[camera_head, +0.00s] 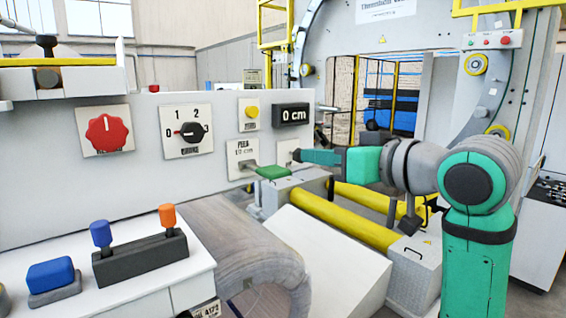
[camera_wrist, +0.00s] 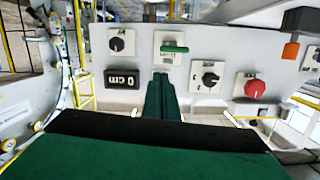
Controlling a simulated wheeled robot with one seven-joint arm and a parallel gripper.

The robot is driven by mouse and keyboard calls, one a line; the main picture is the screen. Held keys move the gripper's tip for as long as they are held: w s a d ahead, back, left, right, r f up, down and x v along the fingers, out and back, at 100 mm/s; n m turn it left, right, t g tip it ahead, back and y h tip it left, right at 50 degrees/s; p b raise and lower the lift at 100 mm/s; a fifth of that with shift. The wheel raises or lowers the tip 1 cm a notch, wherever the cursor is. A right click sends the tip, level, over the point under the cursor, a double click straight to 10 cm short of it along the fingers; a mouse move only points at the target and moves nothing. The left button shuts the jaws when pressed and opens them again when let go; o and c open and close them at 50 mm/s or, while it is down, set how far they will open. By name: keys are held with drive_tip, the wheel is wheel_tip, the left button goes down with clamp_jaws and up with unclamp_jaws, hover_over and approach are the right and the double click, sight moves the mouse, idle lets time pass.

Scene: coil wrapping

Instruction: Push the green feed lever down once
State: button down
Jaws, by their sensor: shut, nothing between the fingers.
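The green feed lever (camera_head: 272,171) sticks out from its white lettered plate (camera_head: 243,158) on the grey control panel, roughly level. In the wrist view, which is upside down, the lever (camera_wrist: 174,48) lies just beyond my fingertips. My gripper (camera_head: 298,155) is shut and empty, its fingers pointing left at the panel. In the head view its tip is a little above and right of the lever. The wrist view shows a gap between the fingertips (camera_wrist: 161,74) and the lever. The black display (camera_head: 291,115) above reads 0 cm.
The panel also holds a yellow button (camera_head: 251,112), a black rotary switch (camera_head: 187,131) and a red knob (camera_head: 105,131). Below are yellow rollers (camera_head: 345,220) and a grey coil (camera_head: 240,245). A desk with blue and orange levers (camera_head: 167,216) stands at front left.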

drive_tip(key=shift+n+g+h, duration=0.3)
drive_tip(key=shift+n+g, duration=0.2)
drive_tip(key=s+r, duration=0.3)
drive_tip(key=r, duration=0.1)
drive_tip(key=shift+s+a, duration=0.25)
drive_tip(key=shift+a, duration=0.1)
hover_over(282, 173)
wheel_tip(282, 173, down, 2)
drive_tip(key=f, duration=0.2)
drive_tip(key=shift+w+f, duration=0.2)
drive_tip(key=shift+f, duration=1)
